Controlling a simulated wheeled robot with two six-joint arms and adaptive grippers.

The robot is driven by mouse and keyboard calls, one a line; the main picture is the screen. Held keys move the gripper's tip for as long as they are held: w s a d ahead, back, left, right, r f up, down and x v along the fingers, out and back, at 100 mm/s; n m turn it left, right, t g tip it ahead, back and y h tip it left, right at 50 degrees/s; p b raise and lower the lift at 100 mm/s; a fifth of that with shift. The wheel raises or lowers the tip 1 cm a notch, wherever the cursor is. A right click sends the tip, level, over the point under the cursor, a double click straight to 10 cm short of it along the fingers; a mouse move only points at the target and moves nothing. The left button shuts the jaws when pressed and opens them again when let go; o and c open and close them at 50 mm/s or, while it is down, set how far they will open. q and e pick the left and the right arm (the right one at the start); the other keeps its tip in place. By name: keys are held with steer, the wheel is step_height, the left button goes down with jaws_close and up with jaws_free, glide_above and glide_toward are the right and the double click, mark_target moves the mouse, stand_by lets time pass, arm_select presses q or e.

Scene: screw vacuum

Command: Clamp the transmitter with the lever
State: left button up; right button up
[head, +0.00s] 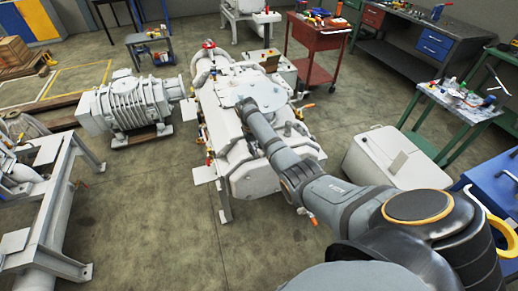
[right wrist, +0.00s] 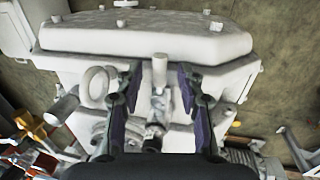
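The white vacuum unit (head: 225,130) stands in the middle of the head view, and my right arm reaches over it. My right gripper (right wrist: 158,75) is open in the right wrist view, with one dark, purple-padded finger on each side. Between the fingers stands a small upright pale cylinder (right wrist: 160,68) on a metal fitting (right wrist: 157,105), which looks like the transmitter. Gaps show between it and both fingers. I cannot clearly make out a clamping lever; the lower part of the fitting is partly hidden by my gripper body. My left gripper is not in view.
A round white ring (right wrist: 95,87) sits just left of the fingers, and a white ledge (right wrist: 150,40) lies beyond them. A ribbed pump (head: 130,105) stands left of the unit, and a white box (head: 385,160) stands right of it. Open floor (head: 150,220) lies in front.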

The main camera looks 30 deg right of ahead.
jaws_close()
stand_by(0.3)
